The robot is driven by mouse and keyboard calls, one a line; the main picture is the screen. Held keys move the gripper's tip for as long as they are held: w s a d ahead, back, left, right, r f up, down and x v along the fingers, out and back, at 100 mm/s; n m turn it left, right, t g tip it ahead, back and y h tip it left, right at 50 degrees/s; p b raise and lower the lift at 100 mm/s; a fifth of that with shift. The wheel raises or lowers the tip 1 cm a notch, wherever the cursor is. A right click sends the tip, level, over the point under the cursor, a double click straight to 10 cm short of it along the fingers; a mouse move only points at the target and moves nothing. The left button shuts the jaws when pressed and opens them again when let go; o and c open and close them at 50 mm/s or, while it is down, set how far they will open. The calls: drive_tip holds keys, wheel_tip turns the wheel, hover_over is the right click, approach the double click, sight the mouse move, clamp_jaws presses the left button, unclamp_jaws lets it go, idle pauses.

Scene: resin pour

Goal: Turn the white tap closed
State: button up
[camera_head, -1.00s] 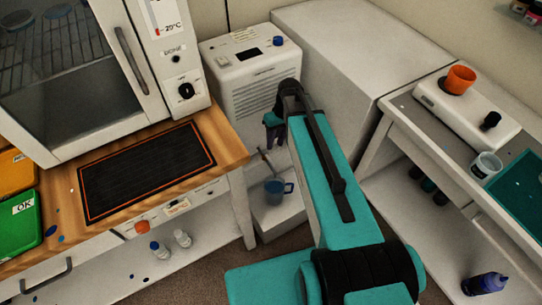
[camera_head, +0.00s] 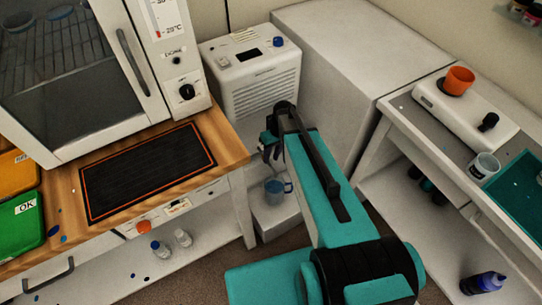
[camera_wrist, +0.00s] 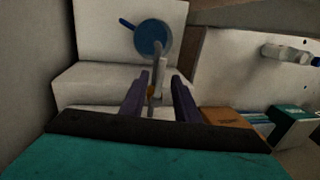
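My gripper (camera_wrist: 159,84) is open in the wrist view, with one purple finger on each side of the tap. The white tap handle (camera_wrist: 162,75) stands upright between the fingers, with a gap on either side. The grey spout (camera_wrist: 151,98) and a small brass part lie just left of the handle. In the head view my gripper (camera_head: 268,146) is at the front of the white machine (camera_head: 262,85) and hides the tap. A blue mug (camera_head: 274,190) stands below; it also shows beyond the fingertips in the wrist view (camera_wrist: 152,38).
The mug rests on a white step (camera_head: 275,218) between the wooden workbench (camera_head: 232,150) on the left and a white side table (camera_head: 392,110) on the right. A large white box (camera_head: 350,65) stands behind my arm.

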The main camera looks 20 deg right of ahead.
clamp_jaws()
drive_tip(key=shift+d, duration=0.15)
idle(0.4)
